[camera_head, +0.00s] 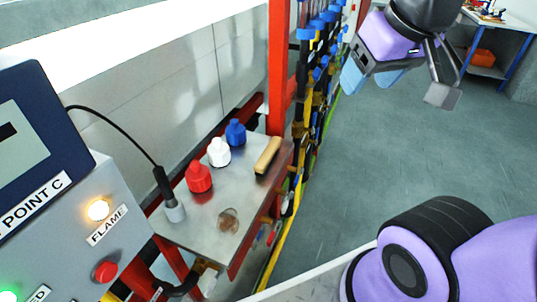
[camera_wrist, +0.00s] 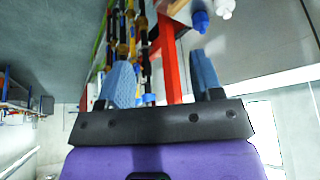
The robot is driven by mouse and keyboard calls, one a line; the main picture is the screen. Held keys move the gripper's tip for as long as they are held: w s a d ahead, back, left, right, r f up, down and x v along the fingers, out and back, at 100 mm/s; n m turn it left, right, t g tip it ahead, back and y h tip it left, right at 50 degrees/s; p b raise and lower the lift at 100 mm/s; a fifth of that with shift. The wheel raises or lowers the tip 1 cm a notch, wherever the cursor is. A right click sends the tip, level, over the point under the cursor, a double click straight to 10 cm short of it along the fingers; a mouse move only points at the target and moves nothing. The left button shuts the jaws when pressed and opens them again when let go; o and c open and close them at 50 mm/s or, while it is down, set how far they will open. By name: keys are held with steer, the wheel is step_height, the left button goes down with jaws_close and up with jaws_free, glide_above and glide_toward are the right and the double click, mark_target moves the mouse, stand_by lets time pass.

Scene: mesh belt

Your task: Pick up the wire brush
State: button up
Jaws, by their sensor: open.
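The wire brush (camera_head: 267,156) appears as a wooden-handled piece with a dark underside, lying near the right edge of a metal shelf (camera_head: 205,241). My gripper (camera_head: 398,84) is up to the right of the shelf in the head view, well apart from the brush. Its fingers are spread with nothing between them. In the wrist view, my gripper (camera_wrist: 163,80) also shows open and empty. A brown shape at the top edge there may be the brush, but it is cut off.
Red (camera_head: 199,178), white (camera_head: 219,153) and blue (camera_head: 235,133) bottles stand left of the brush. A dark probe on a cable (camera_head: 164,185) and a small round brownish object (camera_head: 228,221) share the shelf. A red post (camera_head: 278,70) rises behind it. Open floor lies right.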

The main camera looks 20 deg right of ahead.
steer(key=w+a+f+m+g+y, duration=0.15)
steer(key=w+f+m+g, duration=0.35)
steer(key=w, duration=0.8)
steer(key=m+h, duration=0.2)
steer(key=m, duration=0.2)
glide_above(269, 150)
step_height(269, 150, down, 15)
steer(key=shift+y, duration=0.25)
step_height(269, 150, down, 6)
steer(key=shift+d+r, duration=0.1)
steer(key=shift+r, duration=0.1)
steer(key=shift+s+a+f, duration=0.1)
steer(key=shift+f, duration=1.25)
steer(key=shift+a+f, duration=0.1)
steer(key=shift+f, duration=1.25)
steer(key=shift+c, duration=0.4)
steer(key=c, duration=1)
steer(key=shift+r, duration=0.15)
